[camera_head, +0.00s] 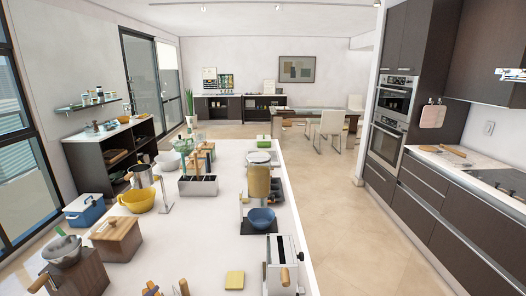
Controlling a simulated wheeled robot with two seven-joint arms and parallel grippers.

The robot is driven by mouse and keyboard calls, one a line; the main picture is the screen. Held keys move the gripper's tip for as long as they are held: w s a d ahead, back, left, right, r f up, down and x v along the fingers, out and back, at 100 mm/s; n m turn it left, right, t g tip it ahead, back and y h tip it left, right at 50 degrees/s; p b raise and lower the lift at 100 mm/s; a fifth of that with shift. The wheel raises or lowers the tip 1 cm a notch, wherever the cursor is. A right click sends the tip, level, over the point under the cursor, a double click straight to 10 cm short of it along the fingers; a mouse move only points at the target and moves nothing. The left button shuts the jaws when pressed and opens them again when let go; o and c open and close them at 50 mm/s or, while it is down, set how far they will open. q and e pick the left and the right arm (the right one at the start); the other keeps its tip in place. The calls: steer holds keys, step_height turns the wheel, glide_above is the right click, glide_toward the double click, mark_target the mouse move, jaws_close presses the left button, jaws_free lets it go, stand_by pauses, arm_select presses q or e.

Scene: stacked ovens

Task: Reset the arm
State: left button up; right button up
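Neither of my arms nor my grippers shows in the head view. The stacked ovens are built into the dark cabinet wall at the right. The upper oven (394,97) is the smaller one, and the lower oven (385,143) sits directly beneath it. Both oven doors look closed.
A long white island (225,222) fills the centre and holds a blue bowl (261,218), a yellow bowl (138,200), a wooden box (116,238) and a toaster (283,266). Clear floor (345,220) runs between it and the right counter. A dining table (312,113) stands at the back.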

arm_select(q)
steer(key=s+f+n+g+h, duration=0.1)
steer(key=s+f+n+g, duration=0.6)
steer(key=s+f, duration=0.75)
steer(key=s+f+m+g+b, duration=0.1)
steer(key=s+f+b, duration=0.15)
steer(key=f, duration=1.15)
steer(key=s+f+m+g+b, duration=0.15)
steer(key=f+b, duration=0.25)
steer(key=f, duration=1)
steer(key=s+a+f+b, duration=0.2)
steer(key=s+f+b, duration=0.1)
steer(key=s+f, duration=1.3)
steer(key=shift+a+f+g+b, duration=0.25)
steer(key=shift+a+g+b, duration=0.1)
steer(key=shift+g, duration=0.1)
steer(key=shift+n, duration=0.25)
